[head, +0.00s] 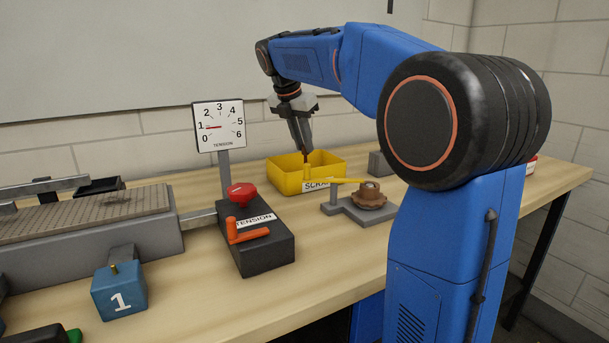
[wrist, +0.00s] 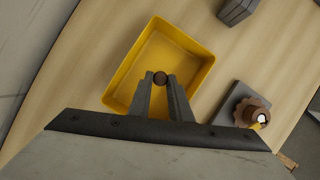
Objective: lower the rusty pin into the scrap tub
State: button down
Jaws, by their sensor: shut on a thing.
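The yellow scrap tub (head: 283,178) stands on the bench under my gripper, with a "SCRAP" label on its front. My gripper (head: 306,150) points down over the tub and is shut on the rusty pin (head: 306,157). In the wrist view the pin's round brown end (wrist: 160,78) sits between the two fingertips (wrist: 160,86). The tub (wrist: 200,75) lies behind and around it in that view. The pin appears over the tub's opening; how far its lower end reaches into the tub is hard to tell.
A grey stand with a brown knob (head: 369,196) and yellow lever is right of the tub. A black tension box (head: 262,249) with a red button stands left, beside a dial gauge (head: 219,127). A grey block (head: 379,164) sits behind.

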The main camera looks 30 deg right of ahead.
jog(key=shift+f, duration=0.9)
dwell(0.5)
jog(key=c, duration=1.5)
grip_release()
jog(key=shift+c, duration=0.2)
jog(key=v, duration=1.7)
jog(key=shift+r, duration=0.3)
